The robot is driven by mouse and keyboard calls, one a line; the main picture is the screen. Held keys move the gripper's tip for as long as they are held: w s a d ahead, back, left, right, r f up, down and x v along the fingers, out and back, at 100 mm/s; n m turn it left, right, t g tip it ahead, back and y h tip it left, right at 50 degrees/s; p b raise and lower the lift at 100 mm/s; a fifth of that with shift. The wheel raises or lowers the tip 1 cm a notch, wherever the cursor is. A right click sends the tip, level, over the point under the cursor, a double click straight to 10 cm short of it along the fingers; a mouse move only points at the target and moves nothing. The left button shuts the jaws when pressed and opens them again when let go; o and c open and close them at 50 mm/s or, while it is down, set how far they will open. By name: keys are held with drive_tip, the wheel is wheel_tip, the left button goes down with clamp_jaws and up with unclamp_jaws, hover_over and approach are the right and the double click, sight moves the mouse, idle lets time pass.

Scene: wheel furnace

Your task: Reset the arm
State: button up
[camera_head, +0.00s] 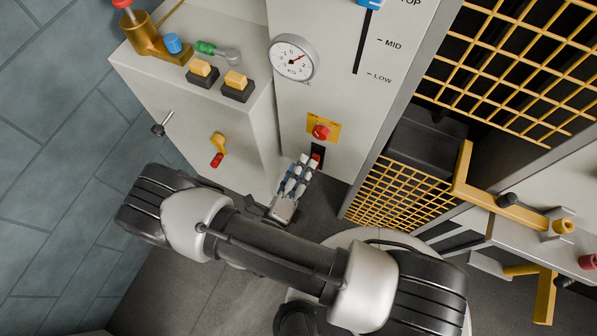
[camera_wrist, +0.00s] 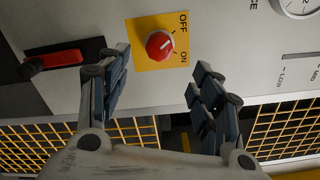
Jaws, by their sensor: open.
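My gripper (camera_head: 300,172) is near the front face of the white control cabinet (camera_head: 300,115), just below the red knob (camera_head: 321,132) on its yellow plate. In the wrist view my gripper (camera_wrist: 163,75) is open and empty, its two fingers apart. Between and beyond the fingertips is the red knob (camera_wrist: 160,45), on the yellow plate marked OFF and ON. The knob's white line points toward the upper right in that view. A red-handled switch (camera_wrist: 52,60) in a black slot is left of the fingers there. Whether any finger touches the panel is unclear.
A gauge (camera_head: 294,58) and a blue slider (camera_head: 369,3) at the top of its slot are above the knob. A lower cabinet (camera_head: 190,115) with yellow buttons and levers stands left. Yellow grating (camera_head: 397,195) and a yellow-framed fixture (camera_head: 463,180) lie right. Floor is open at left.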

drive_tip(key=shift+s+a, duration=0.2)
drive_tip(key=shift+s, duration=0.4)
drive_tip(key=d+r+m+g+h, duration=0.3)
drive_tip(key=d+r+m+g, duration=0.5)
drive_tip(key=m, duration=0.4)
drive_tip(key=d+r+m+g+h, duration=0.3)
drive_tip(key=d+r+m+g, duration=0.35)
drive_tip(key=r+m, duration=0.5)
drive_tip(key=s+d+r+m+t+y, duration=0.1)
drive_tip(key=s+r+m+y, duration=0.3)
drive_tip(key=m, duration=0.7)
drive_tip(key=s+d+r+m+t+y, duration=0.1)
drive_tip(key=s+r+m+y, duration=0.3)
drive_tip(key=r+m+y, duration=0.4)
drive_tip(key=r+m, duration=0.1)
drive_tip(key=m, duration=0.2)
drive_tip(key=shift+s+d+r, duration=0.15)
drive_tip(key=shift+d+r, duration=0.1)
drive_tip(key=shift+d, duration=0.05)
